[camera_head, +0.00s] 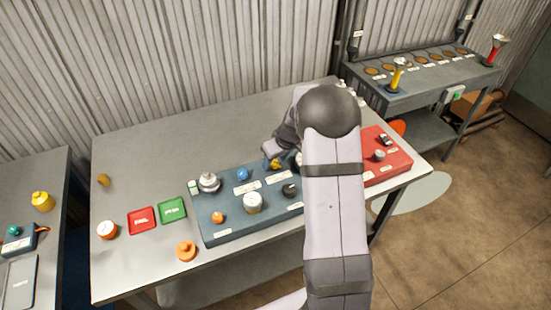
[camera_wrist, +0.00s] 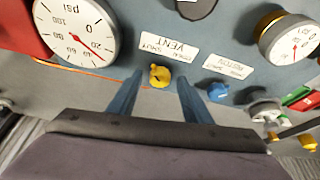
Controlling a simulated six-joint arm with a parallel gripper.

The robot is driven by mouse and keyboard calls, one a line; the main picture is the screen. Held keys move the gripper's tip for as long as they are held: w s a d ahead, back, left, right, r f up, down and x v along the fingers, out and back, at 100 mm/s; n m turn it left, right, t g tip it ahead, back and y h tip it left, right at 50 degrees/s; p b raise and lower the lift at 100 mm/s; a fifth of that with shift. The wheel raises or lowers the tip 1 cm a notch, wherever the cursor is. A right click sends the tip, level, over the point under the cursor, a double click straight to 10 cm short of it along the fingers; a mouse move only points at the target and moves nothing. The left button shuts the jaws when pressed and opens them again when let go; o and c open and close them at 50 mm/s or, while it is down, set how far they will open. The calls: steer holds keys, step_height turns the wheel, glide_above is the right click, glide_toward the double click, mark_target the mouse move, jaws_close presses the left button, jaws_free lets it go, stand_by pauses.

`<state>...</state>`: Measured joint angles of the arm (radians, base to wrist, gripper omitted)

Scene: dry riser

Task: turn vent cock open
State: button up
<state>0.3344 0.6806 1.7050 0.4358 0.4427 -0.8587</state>
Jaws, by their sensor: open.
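The vent cock is a small yellow knob (camera_wrist: 159,76) beside a white label reading VENT, upside down in the wrist view. In the head view the yellow knob (camera_head: 275,164) shows just left of my arm, on the blue-grey panel (camera_head: 217,234). My gripper (camera_wrist: 160,82) is open, with one blue finger on each side of the yellow knob in the picture. I cannot tell whether either finger touches it. In the head view my wrist hides most of the gripper and part of the panel.
A blue knob (camera_wrist: 218,92) sits close to the right finger in the wrist view. A large pressure gauge (camera_wrist: 78,27) is at upper left, and a brass-rimmed gauge (camera_wrist: 288,38) at upper right. Red and green trays (camera_head: 142,221) lie left of the panel on the bench.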

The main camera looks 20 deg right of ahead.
steer(key=shift+f, duration=0.2)
steer(key=c, duration=1.1)
steer(key=shift+o, duration=0.2)
